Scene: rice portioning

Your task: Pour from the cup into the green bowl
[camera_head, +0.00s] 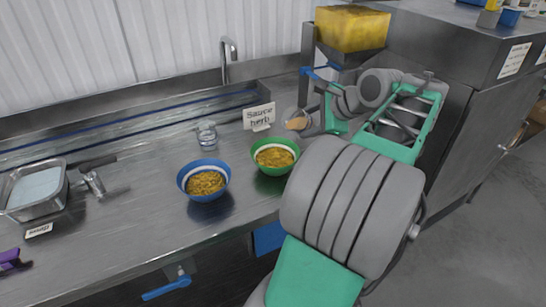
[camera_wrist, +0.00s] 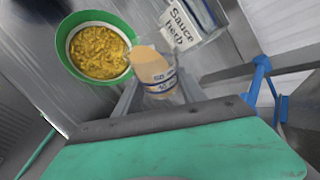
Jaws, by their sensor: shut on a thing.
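The green bowl (camera_head: 258,163) stands on the steel counter with yellow-brown food in it. It also shows in the wrist view (camera_wrist: 66,42), at the upper left. The cup (camera_wrist: 158,88) is clear with dark markings and holds tan contents. My gripper (camera_head: 300,122) is shut on the cup, above and to the right of the green bowl in the head view. In the wrist view the cup's mouth is beside the bowl's right rim. The cup looks tilted in the head view. I cannot see anything falling from it. The fingertips are partly hidden.
A blue bowl (camera_head: 204,195) with similar food stands left of the green bowl. A clear glass (camera_head: 206,135) and a "Sauce herb" sign (camera_head: 259,116) stand behind. A metal tray (camera_head: 34,189) is at the far left.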

